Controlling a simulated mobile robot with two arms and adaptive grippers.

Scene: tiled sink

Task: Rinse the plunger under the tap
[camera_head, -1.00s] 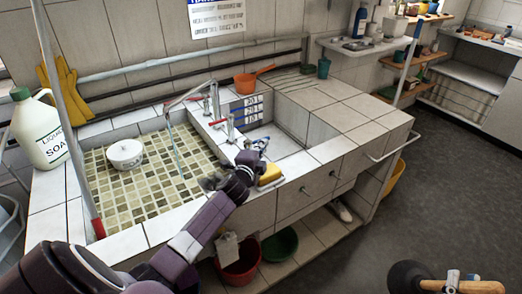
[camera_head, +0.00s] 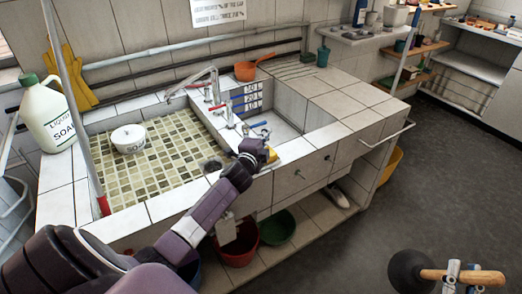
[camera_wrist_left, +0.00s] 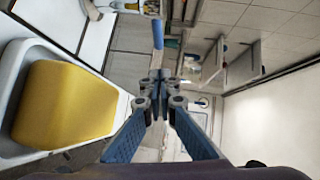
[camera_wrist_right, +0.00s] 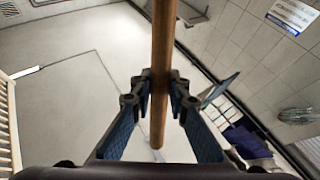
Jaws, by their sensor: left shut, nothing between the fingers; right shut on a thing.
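The plunger has a dark rubber cup (camera_head: 408,271) and a wooden handle (camera_head: 440,275). It is at the bottom right of the head view, over the floor and away from the sink. My right gripper (camera_head: 462,276) is shut on the handle, which also shows in the right wrist view (camera_wrist_right: 162,45). The tap (camera_head: 190,88) reaches over the tiled basin (camera_head: 160,165), and no water stream shows under it. My left gripper (camera_head: 262,137) is shut and empty by the small levers at the sink's front right. Its fingertips meet in the left wrist view (camera_wrist_left: 159,80).
A white bowl (camera_head: 129,138) sits in the basin. A yellow sponge (camera_wrist_left: 65,105) lies in a white dish beside my left gripper. A soap jug (camera_head: 48,115) stands at the left, an orange saucepan (camera_head: 246,71) at the back. The floor at right is open.

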